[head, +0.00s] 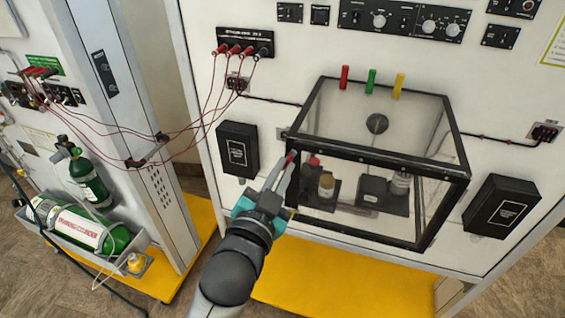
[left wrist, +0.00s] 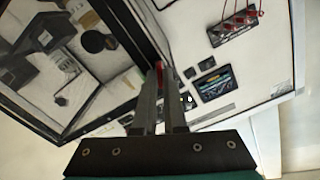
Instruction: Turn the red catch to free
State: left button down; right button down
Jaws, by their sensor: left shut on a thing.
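The red catch (head: 291,157) is a small red piece at the left front edge of the clear, black-framed box (head: 462,176). My left gripper (head: 285,165) reaches up to it from below, with its fingertips at the catch. In the left wrist view the red catch (left wrist: 159,66) shows between the tips of my left gripper (left wrist: 163,75), which is shut on it. The fingers hide part of the catch, and I cannot tell which way it is turned. My right gripper is not in view.
Bottles and dark blocks stand inside the box. Black boxes (head: 238,149) hang on the panel at both sides. Red cables (head: 180,133) hang at the left, above green cylinders (head: 91,183).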

pick_arm(q)
jog(key=shift+a+n+p, duration=0.1)
jog(key=shift+n+p, duration=0.25)
jog(key=shift+n, duration=2.25)
jog(key=c, duration=1)
grip_release()
jog(key=shift+w, duration=0.1)
